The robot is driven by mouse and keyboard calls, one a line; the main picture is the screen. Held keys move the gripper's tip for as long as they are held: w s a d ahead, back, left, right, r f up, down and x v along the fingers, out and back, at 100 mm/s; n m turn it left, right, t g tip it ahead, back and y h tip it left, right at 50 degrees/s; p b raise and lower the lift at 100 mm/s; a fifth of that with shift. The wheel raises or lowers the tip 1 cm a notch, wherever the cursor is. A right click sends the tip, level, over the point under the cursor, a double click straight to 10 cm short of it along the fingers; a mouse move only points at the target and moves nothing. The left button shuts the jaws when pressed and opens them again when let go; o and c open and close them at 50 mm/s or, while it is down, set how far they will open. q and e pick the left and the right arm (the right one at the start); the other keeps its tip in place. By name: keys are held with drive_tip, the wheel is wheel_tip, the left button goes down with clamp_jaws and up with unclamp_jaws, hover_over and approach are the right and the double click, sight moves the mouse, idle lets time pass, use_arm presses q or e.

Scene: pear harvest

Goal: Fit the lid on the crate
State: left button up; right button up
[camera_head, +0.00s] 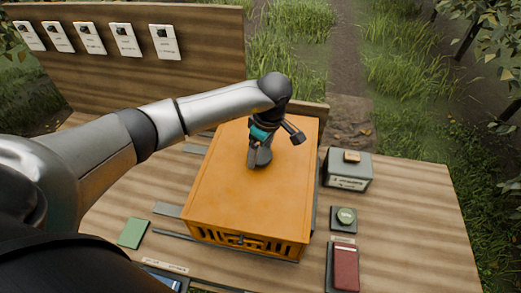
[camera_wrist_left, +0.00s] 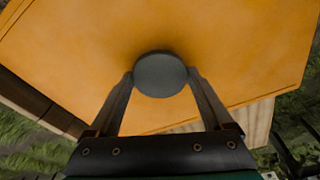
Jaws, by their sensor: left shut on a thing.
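The orange lid (camera_head: 236,193) lies over the orange crate (camera_head: 245,243), whose slotted front wall shows below the lid's near edge. In the head view the lid looks roughly lined up with the crate; whether it is fully seated I cannot tell. My left gripper (camera_head: 259,157) is above the middle of the lid, pointing down. In the left wrist view the left gripper (camera_wrist_left: 160,82) is shut on a round dark grey knob (camera_wrist_left: 160,72) on the lid (camera_wrist_left: 235,45). The knob is mostly hidden in the head view. My right gripper does not show.
A wooden table (camera_head: 420,220) bears the crate. To its right stand a grey box (camera_head: 347,170), a small dark block with a round green top (camera_head: 344,217) and a red booklet (camera_head: 345,268). A green card (camera_head: 133,232) lies at left. A backboard (camera_head: 215,50) with several white cards stands behind.

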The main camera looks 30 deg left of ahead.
sight(265, 158)
use_arm(q)
drive_tip(key=shift+f+b, duration=0.3)
drive_tip(key=shift+f, duration=0.05)
drive_tip(key=o, duration=1.4)
drive_tip(key=shift+o, duration=0.2)
drive_tip(key=shift+r, duration=0.1)
wheel_tip(265, 158, up, 11)
drive_tip(key=d+p, duration=0.1)
drive_tip(key=p, duration=0.7)
drive_tip(key=shift+s+d, duration=0.15)
drive_tip(key=shift+d, duration=0.15)
drive_tip(key=shift+s+f, duration=0.1)
drive_tip(key=shift+f, duration=0.1)
